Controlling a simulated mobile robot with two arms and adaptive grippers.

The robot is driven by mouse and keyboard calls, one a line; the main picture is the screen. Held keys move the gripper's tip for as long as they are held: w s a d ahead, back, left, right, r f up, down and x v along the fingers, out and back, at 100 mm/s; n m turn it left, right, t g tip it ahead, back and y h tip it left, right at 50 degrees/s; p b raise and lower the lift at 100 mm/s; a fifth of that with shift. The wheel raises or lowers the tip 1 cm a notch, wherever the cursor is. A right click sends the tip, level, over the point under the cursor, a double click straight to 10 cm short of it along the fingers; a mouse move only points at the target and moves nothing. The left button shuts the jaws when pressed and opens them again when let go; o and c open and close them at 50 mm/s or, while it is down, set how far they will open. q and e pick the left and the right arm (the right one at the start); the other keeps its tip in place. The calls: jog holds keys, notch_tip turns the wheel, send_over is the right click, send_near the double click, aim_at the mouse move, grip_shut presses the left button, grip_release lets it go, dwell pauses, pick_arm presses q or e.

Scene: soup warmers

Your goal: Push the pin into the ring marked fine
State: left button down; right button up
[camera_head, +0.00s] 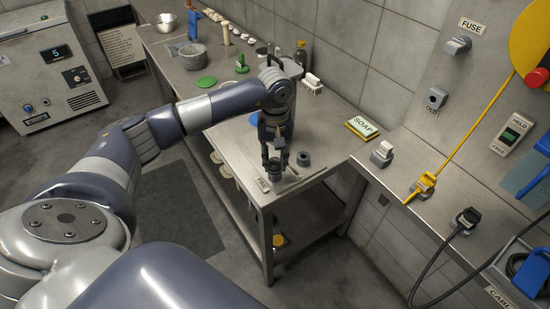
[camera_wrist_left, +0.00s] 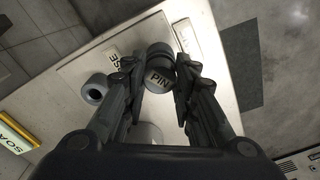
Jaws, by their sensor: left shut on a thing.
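My left gripper (camera_head: 274,170) is over the near end of the steel table, pointing down. Its fingers are shut on a dark grey pin, whose end reads PIN in the left wrist view (camera_wrist_left: 160,78). A dark round piece (camera_wrist_left: 154,52) sits just beyond the pin; I cannot tell whether the pin is inside it or only in line with it. A separate grey ring (camera_head: 303,158) stands on the table beside the gripper, also in the wrist view (camera_wrist_left: 95,88). A label ending in SE (camera_wrist_left: 113,58) lies between them, partly hidden. The word FINE is not readable.
A green-and-yellow SOAP box (camera_head: 362,127) lies near the wall. A white rack (camera_head: 312,83) stands behind my arm. The front table edge is close to the gripper.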

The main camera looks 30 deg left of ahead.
aim_at(275, 161)
pick_arm(q)
jog(key=shift+f+b, duration=0.4)
jog(key=shift+f, duration=0.1)
jog(key=c, duration=1.2)
grip_release()
notch_tip(275, 161, up, 12)
